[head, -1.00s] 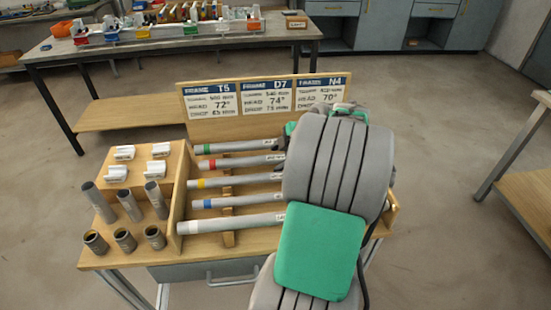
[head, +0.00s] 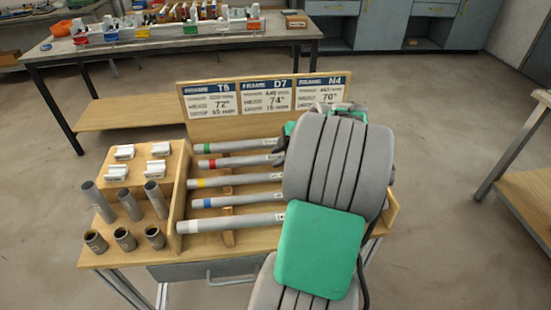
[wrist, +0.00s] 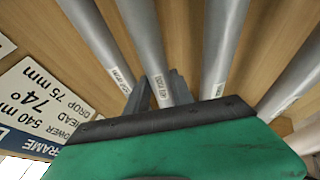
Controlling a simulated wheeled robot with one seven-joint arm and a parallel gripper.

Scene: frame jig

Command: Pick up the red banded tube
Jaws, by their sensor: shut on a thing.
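The red banded tube (head: 242,160) is a grey tube with a red band near its left end. It lies second from the back in the wooden rack, and I see no clear gap showing it lifted. In the wrist view my gripper (wrist: 163,88) has its dark fingers on either side of the second tube from the left (wrist: 145,35), near a small printed label. By its place in the row this is the red banded tube, and my gripper is shut on it. The band is outside the wrist view. In the head view my arm hides the tube's right end and most of the gripper.
Parallel tubes lie close by: green banded (head: 240,146), yellow banded (head: 240,181), blue banded (head: 240,201) and white banded (head: 235,222). A sign board (head: 200,130) stands behind them. A wooden holder (head: 176,185) with short tubes and white parts is at left.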

